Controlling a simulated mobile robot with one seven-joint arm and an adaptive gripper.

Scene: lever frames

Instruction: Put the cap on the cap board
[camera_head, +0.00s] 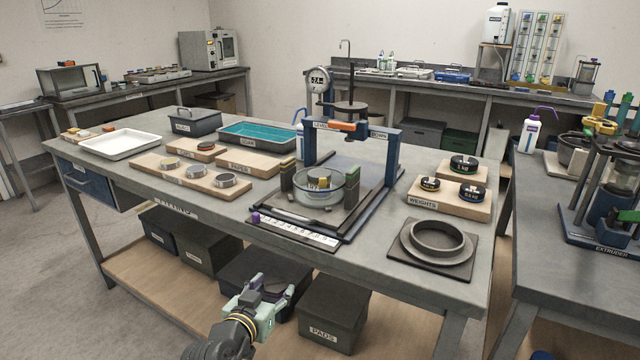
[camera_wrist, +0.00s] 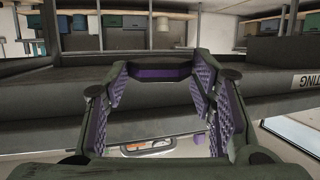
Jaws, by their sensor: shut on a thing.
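My gripper (camera_head: 270,293) is in front of the long table, low over the floor and apart from the tabletop. In the wrist view my gripper (camera_wrist: 158,88) has its purple-padded fingers apart, with a dark piece (camera_wrist: 158,73) with a purple face spanning between their tips. I cannot tell for sure whether this piece is the cap. Wooden boards lie on the table: a bare one (camera_head: 262,163) and a front one (camera_head: 146,172) with several small round pieces. Their labels are too small to read surely, so I cannot tell which is the cap board.
A blue lever frame (camera_head: 391,165) stands mid-table over a glass dish (camera_head: 322,197). A weights board (camera_head: 422,196) and a dark ring (camera_head: 437,237) on a plate are at the right. A white tray (camera_head: 121,143) is at the left. Crates (camera_head: 333,306) sit below.

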